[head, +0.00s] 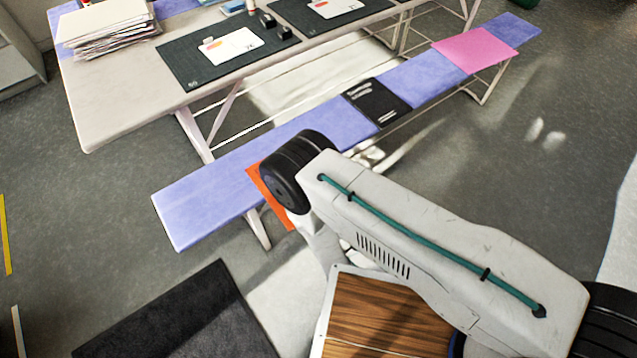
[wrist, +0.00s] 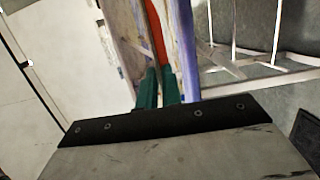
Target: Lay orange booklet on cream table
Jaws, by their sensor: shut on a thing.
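The orange booklet (head: 268,195) shows in part in the head view, beside my arm, over the near edge of the purple bench. The arm hides the rest of it. In the wrist view the booklet (wrist: 156,35) is a narrow orange strip, seen nearly edge-on. My gripper (wrist: 159,88) has green fingers closed on its near end. The head view does not show the fingers. I cannot tell whether the booklet still touches the bench. The cream table (head: 120,95) stands behind the bench, with a bare stretch at its near left.
The purple bench (head: 205,190) carries a black booklet (head: 377,102) and a pink sheet (head: 474,50). On the table are a paper stack (head: 108,30), dark mats (head: 195,72) and a white card (head: 231,46). A dark floor mat (head: 180,320) lies at the lower left.

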